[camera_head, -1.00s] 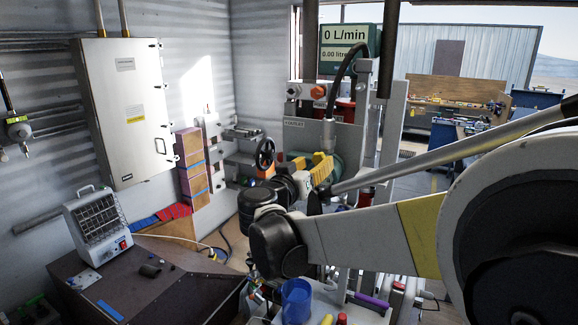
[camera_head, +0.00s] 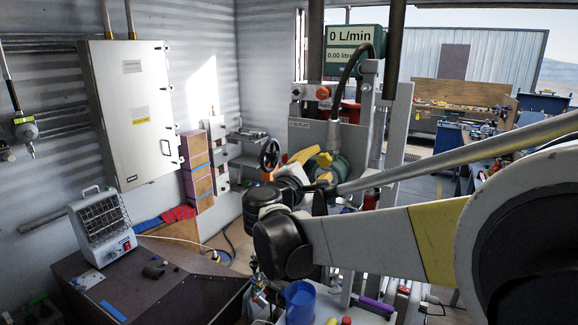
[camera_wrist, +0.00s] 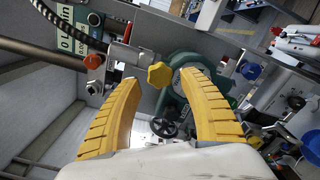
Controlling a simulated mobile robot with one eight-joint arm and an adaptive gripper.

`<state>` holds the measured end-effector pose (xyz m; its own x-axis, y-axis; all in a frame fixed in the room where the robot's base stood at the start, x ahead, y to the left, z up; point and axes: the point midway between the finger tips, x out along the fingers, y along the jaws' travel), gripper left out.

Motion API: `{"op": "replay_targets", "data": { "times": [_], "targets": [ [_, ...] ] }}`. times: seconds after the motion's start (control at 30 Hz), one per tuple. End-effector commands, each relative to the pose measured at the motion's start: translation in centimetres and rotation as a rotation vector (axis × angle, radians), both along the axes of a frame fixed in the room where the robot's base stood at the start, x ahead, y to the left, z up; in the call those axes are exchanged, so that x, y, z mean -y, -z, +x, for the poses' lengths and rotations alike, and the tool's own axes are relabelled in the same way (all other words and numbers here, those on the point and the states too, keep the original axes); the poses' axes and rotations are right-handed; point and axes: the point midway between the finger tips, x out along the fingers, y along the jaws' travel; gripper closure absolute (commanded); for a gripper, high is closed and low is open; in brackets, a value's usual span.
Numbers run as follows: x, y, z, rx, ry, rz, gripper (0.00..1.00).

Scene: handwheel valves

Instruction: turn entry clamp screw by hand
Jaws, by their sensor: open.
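A yellow lobed knob (camera_wrist: 159,75), likely the clamp screw, shows between my fingertips in the wrist view, on a metal stem beside a green round housing (camera_wrist: 184,62). I see no contact, and the depth gap is unclear.
A black handwheel (camera_head: 269,154) is left of the housing. A black hose (camera_head: 345,70), an orange-red knob (camera_head: 323,93) and a flow display (camera_head: 352,45) are above. A blue cup (camera_head: 299,300) stands below. A grey cabinet (camera_head: 130,110) hangs on the left wall.

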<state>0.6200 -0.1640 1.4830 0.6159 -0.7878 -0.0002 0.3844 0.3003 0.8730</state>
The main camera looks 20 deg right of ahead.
Motion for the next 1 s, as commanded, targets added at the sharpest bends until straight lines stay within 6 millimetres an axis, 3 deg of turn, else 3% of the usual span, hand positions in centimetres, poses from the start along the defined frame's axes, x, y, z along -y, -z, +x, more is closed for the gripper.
{"op": "replay_targets", "data": {
  "times": [0.2,1.0],
  "targets": [
    [0.0,0.0,0.0,-0.154,0.000,-0.121,0.50],
    [1.6,0.0,1.2,-0.151,0.000,-0.118,0.50]
  ]
}}
